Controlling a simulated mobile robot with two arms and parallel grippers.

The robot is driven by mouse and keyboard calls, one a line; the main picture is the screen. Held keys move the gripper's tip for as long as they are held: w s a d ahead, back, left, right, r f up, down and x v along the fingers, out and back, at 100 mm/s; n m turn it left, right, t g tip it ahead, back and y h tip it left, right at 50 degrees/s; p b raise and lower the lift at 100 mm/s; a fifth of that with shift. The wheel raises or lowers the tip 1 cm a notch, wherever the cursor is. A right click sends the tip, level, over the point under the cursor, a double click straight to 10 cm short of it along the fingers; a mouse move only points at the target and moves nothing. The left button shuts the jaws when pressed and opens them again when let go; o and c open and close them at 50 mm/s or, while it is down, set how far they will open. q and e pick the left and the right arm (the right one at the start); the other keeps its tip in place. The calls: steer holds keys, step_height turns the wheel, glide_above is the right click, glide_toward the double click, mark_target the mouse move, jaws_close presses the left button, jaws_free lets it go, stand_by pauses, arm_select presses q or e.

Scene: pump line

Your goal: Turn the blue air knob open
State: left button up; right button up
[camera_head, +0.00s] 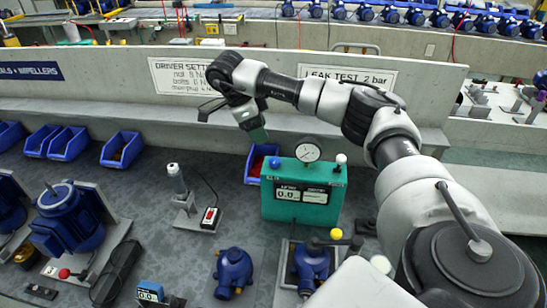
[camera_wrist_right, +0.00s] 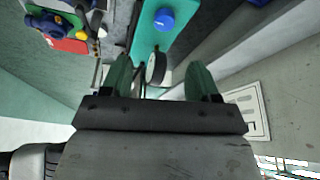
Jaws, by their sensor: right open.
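The blue air knob (camera_head: 275,162) sits on top of the green leak test box (camera_head: 301,205), at its left end. It also shows in the right wrist view as a blue round cap (camera_wrist_right: 163,18) on the green box top (camera_wrist_right: 146,42). My right gripper (camera_head: 258,135) is above and slightly behind the knob in the head view, not touching it. In the right wrist view its two green fingers (camera_wrist_right: 158,72) are spread apart with no object held, and the knob lies beyond their tips. My left gripper is out of view.
A round gauge (camera_head: 307,151) stands on the box beside the knob, with a white knob (camera_head: 341,159) at the right end. A red-filled blue bin (camera_head: 252,165) is just left of the box. Blue pumps (camera_head: 233,272) stand in front. A low wall (camera_head: 130,85) runs behind.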

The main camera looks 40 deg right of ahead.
mark_target(276, 160)
steer(key=x, duration=0.2)
steer(key=b+x, duration=0.1)
steer(key=x, duration=0.1)
steer(key=b+x, duration=0.1)
steer(key=x, duration=0.1)
steer(key=shift+w+f, duration=0.15)
steer(key=shift+w, duration=0.1)
steer(key=shift+p+x, duration=0.55)
steer(key=shift+x, duration=2.15)
steer(key=shift+w, duration=0.1)
steer(key=shift+c, duration=0.2)
steer(key=c, duration=0.9)
